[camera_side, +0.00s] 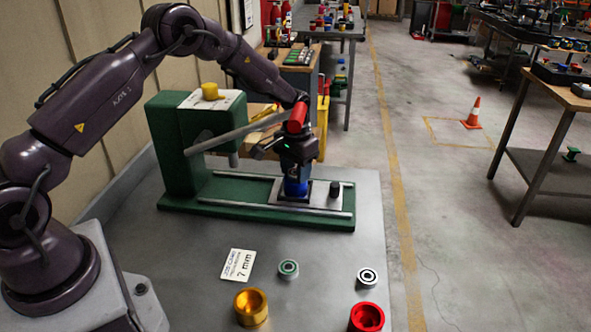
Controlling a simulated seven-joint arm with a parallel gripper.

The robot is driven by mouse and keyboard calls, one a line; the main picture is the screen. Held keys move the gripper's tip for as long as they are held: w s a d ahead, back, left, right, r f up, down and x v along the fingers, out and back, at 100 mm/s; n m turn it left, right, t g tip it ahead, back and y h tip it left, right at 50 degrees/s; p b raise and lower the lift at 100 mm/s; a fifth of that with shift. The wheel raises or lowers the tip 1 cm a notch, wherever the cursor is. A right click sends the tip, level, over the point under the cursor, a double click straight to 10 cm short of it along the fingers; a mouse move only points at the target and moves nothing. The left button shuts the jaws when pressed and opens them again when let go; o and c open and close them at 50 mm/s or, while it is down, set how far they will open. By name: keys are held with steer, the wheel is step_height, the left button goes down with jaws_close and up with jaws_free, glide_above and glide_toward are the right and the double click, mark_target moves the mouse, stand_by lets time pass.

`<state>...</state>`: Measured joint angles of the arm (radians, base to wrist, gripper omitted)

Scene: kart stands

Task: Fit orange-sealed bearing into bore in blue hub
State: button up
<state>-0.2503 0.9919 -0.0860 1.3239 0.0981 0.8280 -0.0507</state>
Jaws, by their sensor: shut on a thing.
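The blue hub (296,188) stands upright on the plate of the green press, in the middle of the bed. My gripper (297,177) points straight down right over the hub, its fingers at the hub's top. The fingers are shut, but what lies between them is too small and covered to make out. No orange seal shows anywhere in view, and the hub's bore is hidden under the gripper. I cannot tell whether anything sits inside the bore.
The green press (173,165) has a grey lever with a red grip (297,118) crossing close to my wrist. A black knob (335,189) stands right of the hub. A green-sealed bearing (288,268), a black-and-white bearing (367,276), a gold hub (251,307), a red hub (366,318) and a card (238,264) occupy the front table.

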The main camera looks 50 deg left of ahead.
steer(key=shift+s+f, duration=0.15)
steer(key=shift+f, duration=0.7)
steer(key=o, duration=0.8)
steer(key=shift+o, duration=0.8)
steer(key=shift+r, duration=0.55)
step_height(320, 180, up, 12)
steer(key=shift+r, duration=0.25)
steer(key=shift+r, duration=0.1)
steer(key=s+d+r+t, duration=0.1)
steer(key=s+r, duration=0.2)
steer(key=r, duration=0.2)
steer(key=s+d+r+t, duration=0.1)
steer(key=s+r, duration=0.3)
steer(key=r, duration=0.1)
steer(key=s+d+r+t+y, duration=0.1)
steer(key=s+d+r, duration=0.1)
steer(key=r, duration=0.3)
steer(key=shift+s+m, duration=0.4)
steer(key=shift+s, duration=0.45)
steer(key=s+d+t, duration=0.1)
steer(key=s+d, duration=0.2)
steer(key=s, duration=0.6)
steer(key=s+d+m+t+h, duration=0.1)
steer(key=s+d, duration=0.2)
steer(key=s, duration=0.7)
steer(key=shift+t, duration=0.3)
